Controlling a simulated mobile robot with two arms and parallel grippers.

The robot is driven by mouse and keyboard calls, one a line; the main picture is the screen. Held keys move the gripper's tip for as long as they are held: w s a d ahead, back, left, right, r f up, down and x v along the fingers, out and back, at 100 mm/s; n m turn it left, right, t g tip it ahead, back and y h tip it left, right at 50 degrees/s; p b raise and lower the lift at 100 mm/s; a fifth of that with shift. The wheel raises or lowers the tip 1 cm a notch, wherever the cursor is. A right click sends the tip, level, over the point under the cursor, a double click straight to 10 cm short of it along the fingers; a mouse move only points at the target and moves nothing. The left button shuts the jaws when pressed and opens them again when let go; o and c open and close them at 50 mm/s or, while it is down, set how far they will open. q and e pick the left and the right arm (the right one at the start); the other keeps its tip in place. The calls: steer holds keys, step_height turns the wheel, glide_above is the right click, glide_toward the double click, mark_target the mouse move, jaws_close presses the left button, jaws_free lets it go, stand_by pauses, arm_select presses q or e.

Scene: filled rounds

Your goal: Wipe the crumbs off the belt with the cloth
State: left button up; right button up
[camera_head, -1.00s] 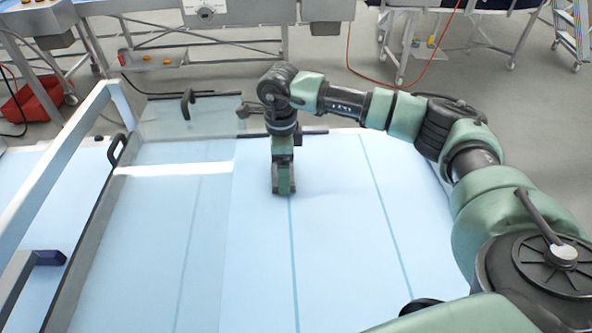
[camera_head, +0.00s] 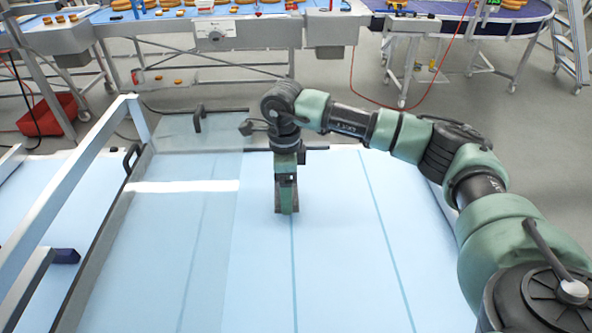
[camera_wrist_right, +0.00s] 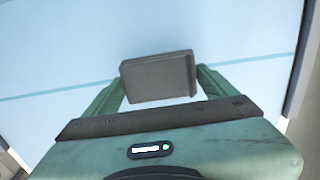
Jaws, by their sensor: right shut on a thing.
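The pale blue belt (camera_head: 335,245) fills the lower middle of the head view, with darker blue lines along it. My right gripper (camera_head: 287,203) points down over its far part, near one of these lines. In the right wrist view my right gripper (camera_wrist_right: 160,88) is shut on a grey-brown, flat, block-like cloth (camera_wrist_right: 158,78), held between its green fingers. The cloth is at or just above the belt surface; I cannot tell if it touches. No crumbs can be made out on the belt. My left gripper is not in view.
A clear panel (camera_head: 190,132) and a metal rail (camera_head: 65,200) stand along the belt's left side. Beyond the far edge are grey floor, a red bin (camera_head: 50,117) and steel tables (camera_head: 215,38) carrying baked goods. The near belt surface is clear.

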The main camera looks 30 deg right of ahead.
step_height(320, 180, up, 2)
steer(key=shift+w+p, duration=0.1)
steer(key=shift+p, duration=0.3)
steer(key=shift+r+p, duration=0.75)
steer(key=shift+r, duration=0.65)
